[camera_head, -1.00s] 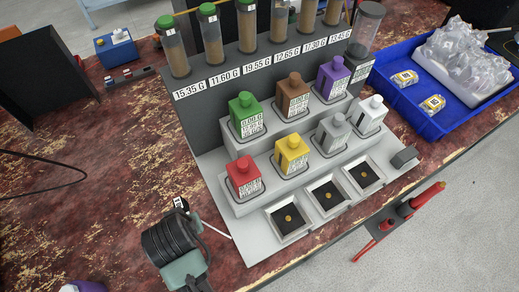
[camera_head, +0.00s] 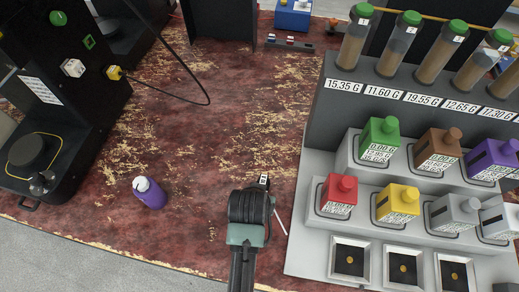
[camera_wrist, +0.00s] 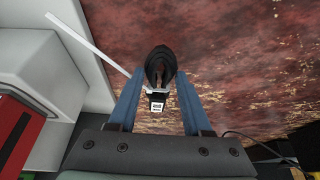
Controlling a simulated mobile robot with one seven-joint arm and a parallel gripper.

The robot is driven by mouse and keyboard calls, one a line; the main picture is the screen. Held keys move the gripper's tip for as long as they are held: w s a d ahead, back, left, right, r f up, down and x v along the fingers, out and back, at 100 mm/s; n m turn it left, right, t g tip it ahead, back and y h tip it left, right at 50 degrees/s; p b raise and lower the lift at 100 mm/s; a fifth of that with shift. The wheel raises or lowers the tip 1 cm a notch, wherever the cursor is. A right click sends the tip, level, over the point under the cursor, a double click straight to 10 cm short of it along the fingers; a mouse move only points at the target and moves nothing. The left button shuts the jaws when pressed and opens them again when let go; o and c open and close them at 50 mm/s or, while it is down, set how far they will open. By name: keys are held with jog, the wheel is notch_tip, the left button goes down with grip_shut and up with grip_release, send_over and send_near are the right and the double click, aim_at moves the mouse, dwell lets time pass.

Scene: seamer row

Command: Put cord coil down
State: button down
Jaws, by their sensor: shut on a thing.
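The cord coil (camera_head: 249,206) is a black bundle of wound cord with a small white tag. In the head view it is at the end of my gripper (camera_head: 247,226), over the worn red-brown table. In the wrist view my gripper's blue fingers (camera_wrist: 160,84) are closed on the coil (camera_wrist: 160,66), which is seen nearly edge-on with its tag toward me. I cannot tell whether the coil touches the table.
A grey dispenser rack (camera_head: 318,160) with coloured bottles and small trays stands right of the coil. A thin white strip (camera_head: 280,222) lies between them. A purple bottle (camera_head: 150,194) and a black machine (camera_head: 70,110) are left. Table (camera_head: 215,125) beyond the coil is mostly clear.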

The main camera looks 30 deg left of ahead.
jog(key=shift+f, duration=0.7)
jog(key=shift+f, duration=0.2)
jog(key=shift+c, duration=1.7)
grip_release()
jog(key=p+v, duration=0.2)
jog(key=v, duration=1)
jog(key=shift+r, duration=0.15)
